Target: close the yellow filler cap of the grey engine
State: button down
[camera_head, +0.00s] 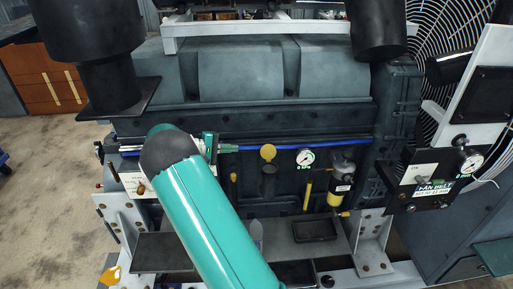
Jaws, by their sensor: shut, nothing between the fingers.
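The yellow filler cap (267,152) shows as a round yellow disc facing me on the front of the grey engine (240,75). It stands up above a short dark filler neck (268,179), so it looks raised open. My gripper (231,148) is at the end of my teal arm, left of the cap and about level with it. Its fingers look shut and empty, with a small gap in the picture between them and the cap. My arm hides part of the engine's lower left side.
A blue pipe (335,143) runs behind the gripper and cap. Right of the cap are a round gauge (305,158), a yellow dipstick handle (308,188) and a black-and-yellow filter (342,179). A black tray (315,229) lies below. A fan guard (440,35) stands at right.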

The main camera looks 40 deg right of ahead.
aim_at(256, 146)
jog(key=d+f, duration=0.1)
jog(key=d, duration=0.2)
jog(key=s+d+f+h, duration=0.1)
jog(key=d+f, duration=0.1)
jog(key=d, duration=0.2)
jog(key=s+d+f+h, duration=0.1)
jog(key=d, duration=0.3)
jog(key=shift+d+f+n, duration=0.1)
jog(key=shift+f+n, duration=0.15)
jog(key=shift+n, duration=0.05)
jog(key=shift+s+a+r+m, duration=0.15)
jog(key=shift+s+a+m, duration=0.05)
jog(key=shift+m, duration=0.4)
jog(key=s+a+m+g+h, duration=0.1)
jog(key=s+a+m+g, duration=0.1)
jog(key=m, duration=0.8)
jog(key=s+a+f+m+g+h, duration=0.1)
jog(key=s+a+m+g, duration=0.1)
jog(key=m, duration=0.8)
jog(key=shift+s+a+f+m+g, duration=0.35)
jog(key=shift+s+g, duration=0.45)
jog(key=shift+g, duration=0.5)
jog(key=shift+r, duration=0.1)
